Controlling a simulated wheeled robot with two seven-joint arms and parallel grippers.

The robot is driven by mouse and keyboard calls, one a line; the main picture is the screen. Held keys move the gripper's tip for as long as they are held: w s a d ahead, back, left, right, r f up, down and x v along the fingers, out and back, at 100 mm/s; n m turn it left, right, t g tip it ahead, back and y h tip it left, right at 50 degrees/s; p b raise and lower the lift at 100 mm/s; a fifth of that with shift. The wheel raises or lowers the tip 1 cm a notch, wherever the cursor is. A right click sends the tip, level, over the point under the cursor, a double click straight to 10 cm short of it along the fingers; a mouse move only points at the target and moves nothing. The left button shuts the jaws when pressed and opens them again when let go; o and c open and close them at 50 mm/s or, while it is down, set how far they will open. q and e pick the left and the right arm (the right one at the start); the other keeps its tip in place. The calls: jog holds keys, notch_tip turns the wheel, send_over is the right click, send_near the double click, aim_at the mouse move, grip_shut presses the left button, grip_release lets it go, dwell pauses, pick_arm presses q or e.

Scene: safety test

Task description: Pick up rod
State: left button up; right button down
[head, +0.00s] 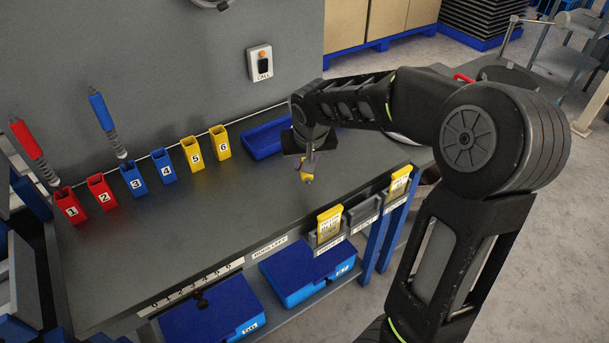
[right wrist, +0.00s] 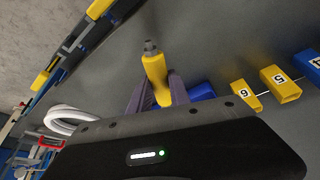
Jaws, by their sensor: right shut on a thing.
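A yellow rod (head: 307,178) with a grey tip is held by my right gripper (head: 308,160) above the grey bench. In the right wrist view the rod (right wrist: 155,75) sticks out between the two fingers (right wrist: 158,95), its grey tip pointing away from the palm. A red rod (head: 27,138) leans near red holder 1 (head: 68,203). A blue rod (head: 101,110) leans near blue holder 3 (head: 134,179). My left gripper is not in view.
Yellow holders 5 (head: 192,152) and 6 (head: 220,142) stand at the back, with a blue tray (head: 265,139) to their right. Red holder 2 (head: 101,191) and blue holder 4 (head: 163,166) are in the same row. The bench middle is clear.

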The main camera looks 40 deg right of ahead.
jog(key=shift+r, duration=1.55)
